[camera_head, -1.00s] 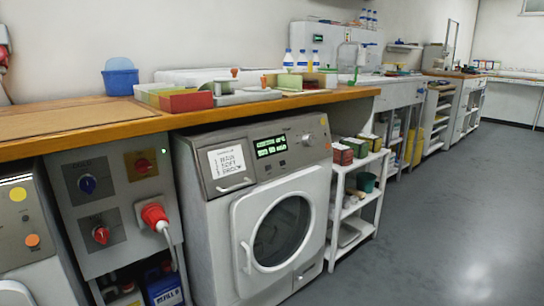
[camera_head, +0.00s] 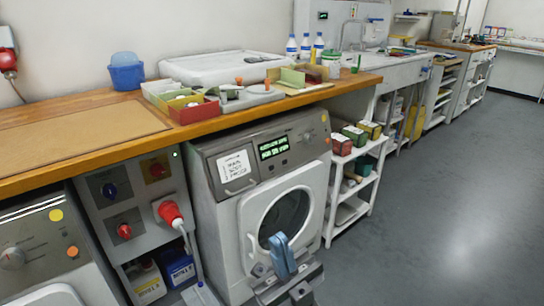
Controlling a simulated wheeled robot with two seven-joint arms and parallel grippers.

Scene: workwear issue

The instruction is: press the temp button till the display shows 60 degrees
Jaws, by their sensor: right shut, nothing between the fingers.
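The washing machine (camera_head: 232,215) stands under the wooden counter. Its grey control panel carries a dark display (camera_head: 273,148) with two lines of green text, too small to read. A white label card (camera_head: 236,172) is left of the display. My right gripper (camera_head: 280,241), with blue fingers, is shut and empty in front of the lower part of the round door, apart from and below the panel. My left gripper is not in view.
The counter (camera_head: 100,157) overhangs the machine's top. A socket panel (camera_head: 124,208) with a red plug (camera_head: 168,211) and hanging cable is to the left. A white shelf (camera_head: 353,186) with boxes stands close on the right. The floor (camera_head: 440,210) further right is clear.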

